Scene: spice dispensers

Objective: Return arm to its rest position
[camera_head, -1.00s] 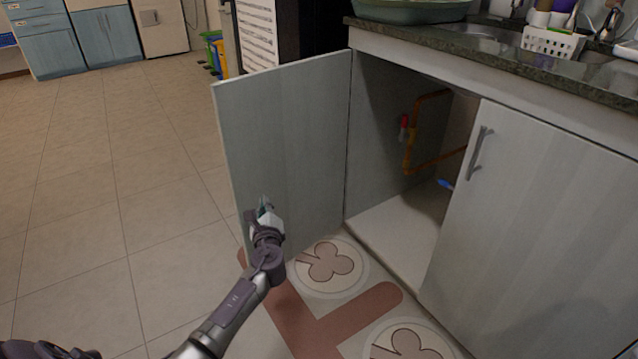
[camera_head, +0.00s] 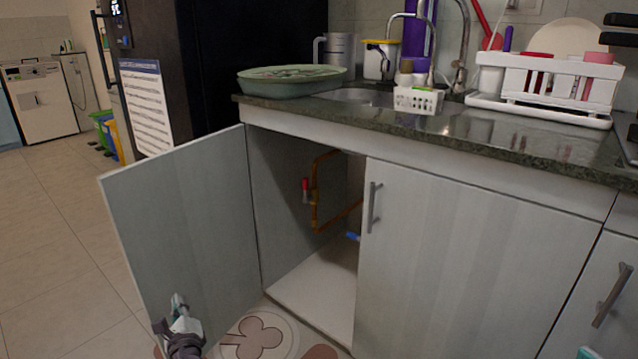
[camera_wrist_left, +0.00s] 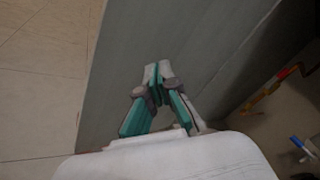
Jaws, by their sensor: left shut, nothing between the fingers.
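My left gripper (camera_head: 178,308) is at the lower left of the head view, in front of the inner face of the open cabinet door (camera_head: 190,225). In the left wrist view the gripper (camera_wrist_left: 155,72) has its fingertips together with nothing between them. The door's grey panel (camera_wrist_left: 180,35) fills the space beyond the fingertips. Whether the fingertips touch the door I cannot tell. Most of my left arm is below the head view. A small teal and white tip at the bottom right edge of the head view may be part of my right gripper; its jaws cannot be made out.
The left cabinet under the sink stands open, with an orange pipe (camera_head: 316,195) and red valve inside. The right cabinet door (camera_head: 455,270) is closed. The countertop (camera_head: 440,130) holds a green basin (camera_head: 292,82) and a white dish rack (camera_head: 545,90). Open tiled floor (camera_head: 50,250) lies left.

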